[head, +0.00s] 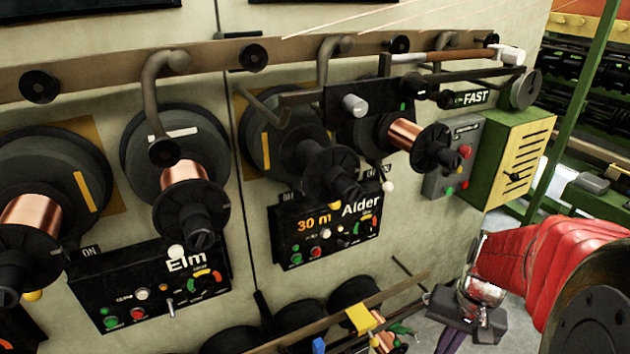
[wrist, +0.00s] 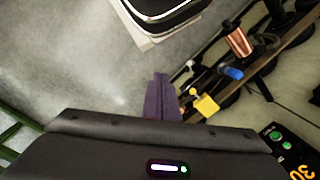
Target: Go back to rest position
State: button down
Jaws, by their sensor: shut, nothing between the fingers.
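My gripper (head: 452,340) is low at the right of the head view, at the end of my red-sleeved arm, beside the lower front of the machine. In the wrist view its purple fingers (wrist: 160,97) are together and point over the grey floor, with nothing between them. In the head view the fingers are partly cut off by the bottom edge.
Panels marked Elm (head: 150,285) and Alder (head: 325,225) sit under copper spools (head: 405,133). A low rail (head: 340,318) with a yellow clip (head: 361,319) runs near my gripper. A green-yellow box (head: 508,150) stands at right. Grey floor (wrist: 70,70) is open.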

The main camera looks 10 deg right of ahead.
jog(key=a+r+n+t+h, duration=0.1)
jog(key=a+r+n+t, duration=0.4)
jog(key=a+r, duration=1)
jog(key=w+a+n, duration=0.1)
jog(key=a+n, duration=0.1)
jog(key=shift+n+t, duration=0.3)
